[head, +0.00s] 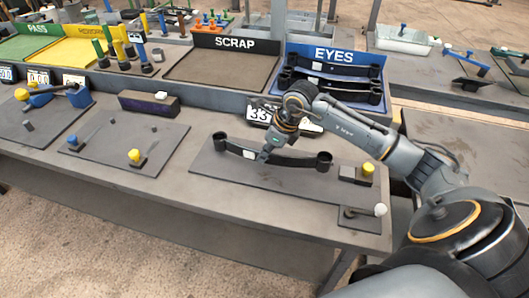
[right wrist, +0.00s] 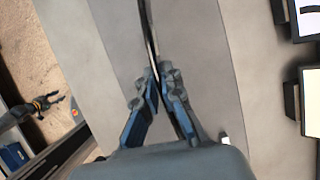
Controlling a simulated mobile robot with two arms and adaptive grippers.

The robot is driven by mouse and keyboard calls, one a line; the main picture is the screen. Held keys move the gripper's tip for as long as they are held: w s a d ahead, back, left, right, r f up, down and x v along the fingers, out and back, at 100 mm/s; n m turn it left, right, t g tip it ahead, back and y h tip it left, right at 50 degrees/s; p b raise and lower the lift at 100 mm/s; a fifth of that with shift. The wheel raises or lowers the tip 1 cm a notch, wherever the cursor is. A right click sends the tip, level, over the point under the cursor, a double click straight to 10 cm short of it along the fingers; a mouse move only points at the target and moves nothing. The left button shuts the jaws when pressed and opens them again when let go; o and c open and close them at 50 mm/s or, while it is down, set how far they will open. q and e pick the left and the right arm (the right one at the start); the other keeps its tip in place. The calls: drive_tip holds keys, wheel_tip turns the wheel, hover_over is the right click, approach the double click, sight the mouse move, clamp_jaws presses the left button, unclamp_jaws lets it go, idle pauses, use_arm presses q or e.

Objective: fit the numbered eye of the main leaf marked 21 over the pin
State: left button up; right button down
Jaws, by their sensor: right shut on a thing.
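A black curved leaf (head: 285,159) with a rolled eye at each end and a small white label is at the dark flat plate (head: 235,180) on the bench. My right gripper (head: 268,154) comes down from above and is shut on the leaf near its middle. The right wrist view shows the leaf's thin dark edge (right wrist: 150,40) between the fingertips (right wrist: 160,82). I cannot tell whether the leaf touches the plate. The label's number is too small to read. I cannot make out the pin. My left gripper does not show in the head view.
More black leaves (head: 335,88) lie in the blue EYES tray (head: 374,68) behind. The brown SCRAP tray (head: 222,68) is left of it. A grey block and a yellow knob (head: 368,169) stand at the plate's right end, with a white-knobbed piece (head: 381,209) in front. Bench left of the plate is partly clear.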

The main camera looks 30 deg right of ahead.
drive_tip(key=shift+w+f+b, duration=0.1)
drive_tip(key=shift+f+b, duration=0.7)
drive_tip(key=shift+b, duration=0.3)
idle(1.7)
drive_tip(key=shift+a, duration=0.1)
idle(0.8)
drive_tip(key=c, duration=1.5)
unclamp_jaws()
drive_tip(key=shift+o, duration=0.8)
drive_tip(key=shift+f, duration=0.25)
drive_tip(key=o, duration=0.4)
drive_tip(key=shift+r, duration=0.15)
drive_tip(key=shift+r+p, duration=2.35)
drive_tip(key=shift+r, duration=1.65)
